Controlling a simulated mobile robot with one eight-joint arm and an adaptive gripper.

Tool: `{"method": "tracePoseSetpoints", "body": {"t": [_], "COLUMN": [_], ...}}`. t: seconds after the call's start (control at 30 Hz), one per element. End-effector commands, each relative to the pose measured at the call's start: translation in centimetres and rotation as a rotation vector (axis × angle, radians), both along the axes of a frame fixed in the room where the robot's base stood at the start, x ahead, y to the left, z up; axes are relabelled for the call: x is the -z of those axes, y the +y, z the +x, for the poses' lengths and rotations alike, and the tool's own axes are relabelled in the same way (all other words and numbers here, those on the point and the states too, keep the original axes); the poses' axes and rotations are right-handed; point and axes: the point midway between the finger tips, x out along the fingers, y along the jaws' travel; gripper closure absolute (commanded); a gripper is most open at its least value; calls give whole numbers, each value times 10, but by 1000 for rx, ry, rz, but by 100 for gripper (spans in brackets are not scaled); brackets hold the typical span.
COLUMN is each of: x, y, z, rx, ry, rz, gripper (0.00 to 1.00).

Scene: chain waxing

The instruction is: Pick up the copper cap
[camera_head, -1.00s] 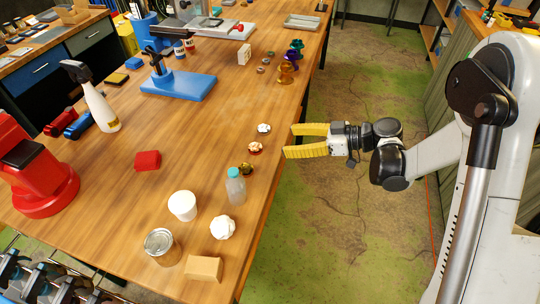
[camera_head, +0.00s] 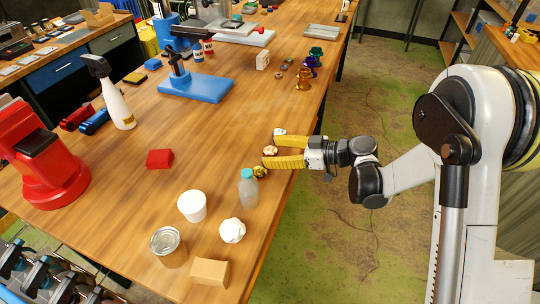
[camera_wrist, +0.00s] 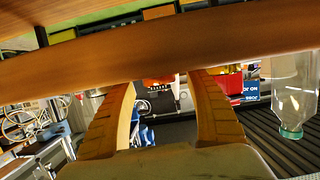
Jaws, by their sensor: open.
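The copper cap (camera_head: 270,150) lies near the right edge of the wooden table in the head view. My gripper (camera_head: 270,147) is open, its two yellow fingers reaching over the table edge with their tips close around the cap. I cannot tell whether they touch it. A silver-white cap (camera_head: 280,132) lies by the far fingertip and a brass cap (camera_head: 260,171) by the near one. In the wrist view, both fingers (camera_wrist: 163,95) are spread apart. A small orange-red patch shows between them, but I cannot tell whether it is the copper cap.
A clear bottle with a teal lid (camera_head: 248,188) stands close on the near side. A white tub (camera_head: 192,206), a tin (camera_head: 166,243) and a white faceted object (camera_head: 232,230) are nearer. Purple, green and copper-coloured parts (camera_head: 303,80) stand farther along the edge.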

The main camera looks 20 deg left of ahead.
Motion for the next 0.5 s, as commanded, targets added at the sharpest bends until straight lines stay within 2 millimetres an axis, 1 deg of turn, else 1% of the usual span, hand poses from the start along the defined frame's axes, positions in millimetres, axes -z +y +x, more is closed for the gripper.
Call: {"method": "tracePoseSetpoints", "body": {"t": [0.17, 0.2, 0.27, 0.3, 0.37, 0.4, 0.5], "x": [-1, -1, -1, -1, -1, -1, -1], "y": [1, 1, 1, 1, 0, 0, 0], "z": [0, 0, 0, 0, 0, 0, 0], "rx": [1, 1, 1, 1, 1, 1, 1], "ry": [1, 1, 1, 1, 1, 1, 1], "rz": [0, 0, 0, 0, 0, 0, 0], "gripper": [35, 40, 58, 71, 89, 95, 96]}}
